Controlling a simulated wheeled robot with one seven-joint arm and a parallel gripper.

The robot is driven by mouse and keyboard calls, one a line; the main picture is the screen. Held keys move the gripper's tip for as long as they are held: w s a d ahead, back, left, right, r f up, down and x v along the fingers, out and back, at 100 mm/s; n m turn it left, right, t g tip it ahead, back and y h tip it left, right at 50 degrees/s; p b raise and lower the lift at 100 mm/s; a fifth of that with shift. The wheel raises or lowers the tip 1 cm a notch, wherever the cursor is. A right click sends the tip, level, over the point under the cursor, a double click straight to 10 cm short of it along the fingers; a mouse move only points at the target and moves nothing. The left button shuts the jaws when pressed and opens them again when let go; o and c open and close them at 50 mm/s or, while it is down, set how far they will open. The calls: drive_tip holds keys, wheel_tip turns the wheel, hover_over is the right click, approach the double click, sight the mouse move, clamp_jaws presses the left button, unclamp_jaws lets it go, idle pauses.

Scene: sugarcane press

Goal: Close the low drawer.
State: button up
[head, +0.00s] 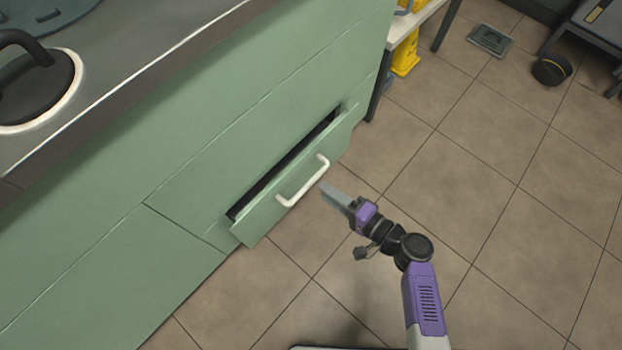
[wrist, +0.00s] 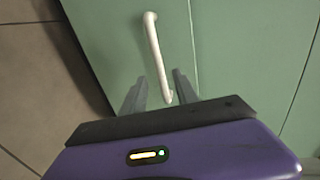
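The low drawer (head: 290,190) in the green cabinet stands partly open, with a dark gap showing behind its front panel. A white bar handle (head: 302,181) is on the drawer front.
The green cabinet (head: 110,200) fills the left side, with a dark counter (head: 130,55) on top. Tiled floor (head: 480,180) lies free to the right. A yellow object (head: 406,55) stands under a table beyond the cabinet. A black round item (head: 551,69) is on the floor.

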sight(310, 181)
drive_tip(key=b+x, duration=0.2)
drive_tip(key=x, duration=0.4)
drive_tip(key=shift+w+a, duration=0.2)
drive_tip(key=shift+a, duration=0.1)
clamp_jaws()
idle(1.1)
